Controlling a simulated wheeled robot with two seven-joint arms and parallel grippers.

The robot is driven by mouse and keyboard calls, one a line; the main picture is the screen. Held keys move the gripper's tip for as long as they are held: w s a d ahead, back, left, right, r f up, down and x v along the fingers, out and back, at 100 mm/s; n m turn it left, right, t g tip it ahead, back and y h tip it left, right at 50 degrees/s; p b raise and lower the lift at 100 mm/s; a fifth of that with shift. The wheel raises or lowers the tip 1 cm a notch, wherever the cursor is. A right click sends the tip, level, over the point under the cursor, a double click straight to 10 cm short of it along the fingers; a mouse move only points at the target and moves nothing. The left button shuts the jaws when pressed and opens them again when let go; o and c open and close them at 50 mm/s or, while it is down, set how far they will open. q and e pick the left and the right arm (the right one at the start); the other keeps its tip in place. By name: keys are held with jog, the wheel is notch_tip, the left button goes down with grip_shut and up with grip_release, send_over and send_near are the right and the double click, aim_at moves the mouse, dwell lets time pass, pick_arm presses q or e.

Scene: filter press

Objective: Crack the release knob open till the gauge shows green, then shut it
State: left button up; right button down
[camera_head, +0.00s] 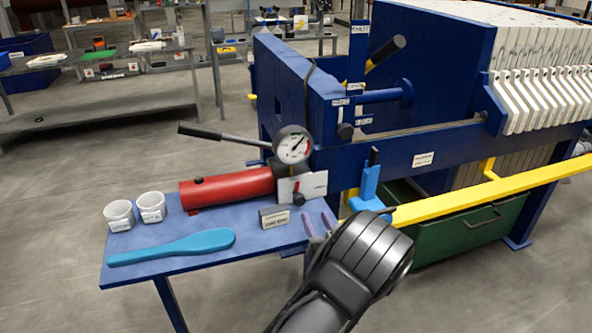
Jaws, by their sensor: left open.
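The round gauge (293,145) stands above the right end of the red pump cylinder (228,188). Its white dial has a red patch low on the right side; the needle seems to point up and right, but the exact reading is too small to tell. A small dark knob with some red (298,198), which looks like the release knob, sits in front of a white plate (315,185) below the gauge. My left gripper (318,223) is open, its fingertips just below and right of the knob, apart from it in the picture. My right gripper is out of view.
The blue shelf (190,240) holds a turquoise paddle (172,247), two white cups (151,207) and a small label block (274,217). A black pump lever (200,131) reaches left. A blue clamp-like part (368,190) and a yellow bar (470,197) lie right of the gripper.

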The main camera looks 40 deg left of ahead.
aim_at(300, 203)
pick_arm(q)
jog(key=w+d+t+b, duration=0.1)
jog(key=b, duration=0.3)
jog(key=shift+f, duration=0.35)
jog(key=shift+s+a+r+n+b, duration=0.1)
jog(key=shift+s+a+n+b, duration=0.15)
jog(key=shift+a+n+b, duration=0.45)
jog(key=shift+s+a+r+n+g, duration=0.25)
jog(key=shift+s+a+g, duration=0.2)
jog(key=shift+a, duration=0.25)
jog(key=shift+a+f+n+p, duration=0.1)
jog(key=shift+f+n+p, duration=0.15)
jog(key=shift+f+p, duration=0.1)
jog(key=shift+p+x, duration=0.3)
jog(key=shift+x, duration=3.65)
jog(key=shift+f, duration=0.1)
